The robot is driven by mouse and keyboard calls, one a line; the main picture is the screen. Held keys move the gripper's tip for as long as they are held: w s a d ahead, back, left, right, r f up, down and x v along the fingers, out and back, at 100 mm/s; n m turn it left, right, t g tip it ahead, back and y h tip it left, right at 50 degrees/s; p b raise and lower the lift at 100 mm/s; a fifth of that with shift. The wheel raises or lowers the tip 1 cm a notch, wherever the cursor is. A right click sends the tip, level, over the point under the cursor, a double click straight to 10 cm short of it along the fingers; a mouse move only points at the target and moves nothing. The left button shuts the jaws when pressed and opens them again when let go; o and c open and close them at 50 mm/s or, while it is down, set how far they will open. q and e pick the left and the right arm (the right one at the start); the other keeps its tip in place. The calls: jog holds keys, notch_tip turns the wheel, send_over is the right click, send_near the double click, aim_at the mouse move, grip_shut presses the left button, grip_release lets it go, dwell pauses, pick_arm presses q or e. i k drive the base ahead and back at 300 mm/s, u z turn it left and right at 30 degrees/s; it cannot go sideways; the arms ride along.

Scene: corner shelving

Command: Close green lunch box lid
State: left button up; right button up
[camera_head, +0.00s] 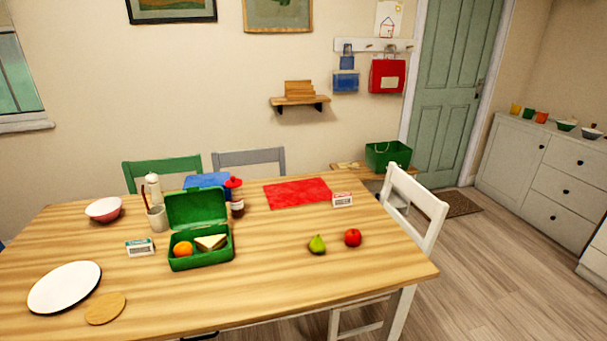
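The green lunch box (203,261) sits on the wooden table, left of the middle. Its lid (196,207) stands open, upright at the back edge of the box. Inside the box lie an orange (183,249) on the left and a sandwich (210,242) on the right. Neither of my grippers shows in the head view, so their state is hidden.
The wooden table (270,286) is clear in front of the box. A small labelled box (140,248) and a cup (157,218) stand to the left. A dark jar with a red top (236,199) stands close behind right.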

aim_at(195, 207)
jog(key=z, duration=1.75)
jog(key=k, duration=1.1)
jog(key=u, duration=1.15)
jog(key=i, duration=0.5)
